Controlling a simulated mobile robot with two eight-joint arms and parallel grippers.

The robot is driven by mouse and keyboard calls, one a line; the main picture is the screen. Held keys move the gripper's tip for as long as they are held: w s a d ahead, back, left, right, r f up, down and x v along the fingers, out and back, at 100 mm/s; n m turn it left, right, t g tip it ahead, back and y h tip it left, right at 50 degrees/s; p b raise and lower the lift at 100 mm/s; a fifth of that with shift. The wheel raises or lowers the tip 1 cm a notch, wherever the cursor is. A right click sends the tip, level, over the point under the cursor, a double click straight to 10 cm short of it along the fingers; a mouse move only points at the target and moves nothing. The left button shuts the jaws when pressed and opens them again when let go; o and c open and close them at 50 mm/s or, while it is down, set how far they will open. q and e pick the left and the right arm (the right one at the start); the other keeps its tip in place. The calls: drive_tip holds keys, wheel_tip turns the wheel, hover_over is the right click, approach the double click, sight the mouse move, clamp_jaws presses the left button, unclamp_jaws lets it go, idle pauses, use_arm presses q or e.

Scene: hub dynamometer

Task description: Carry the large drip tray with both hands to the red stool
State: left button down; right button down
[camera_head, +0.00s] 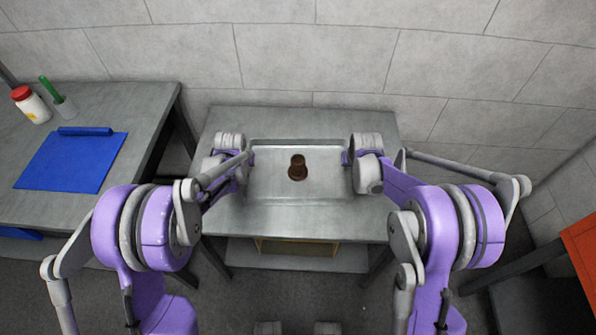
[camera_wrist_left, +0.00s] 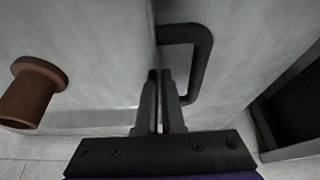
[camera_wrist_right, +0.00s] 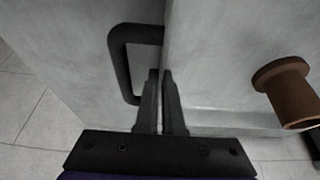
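The large drip tray (camera_head: 325,187) is a shallow grey metal tray on the grey table in front of me. A brown flanged part (camera_head: 298,168) stands in it. My left gripper (camera_head: 250,158) is at the tray's left side and my right gripper (camera_head: 346,158) at its right side. In the wrist views, each has its fingers close together at the tray's side, by a black handle (camera_wrist_left: 203,62), (camera_wrist_right: 118,62). Both look shut on the tray; the fingers hide the exact contact. An orange-red surface, apparently the red stool (camera_head: 582,250), is cut off at the right edge.
The grey table (camera_head: 300,222) has a lower shelf with a yellow-edged item. A left bench (camera_head: 110,110) holds a blue mat (camera_head: 70,165), a blue roll, a red-capped bottle (camera_head: 32,104) and a cup with a green item. A wall stands behind. Floor shows between table and stool.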

sight(243, 194)
use_arm(q)
drive_tip(key=shift+r, duration=0.2)
use_arm(e)
drive_tip(key=shift+r, duration=0.2)
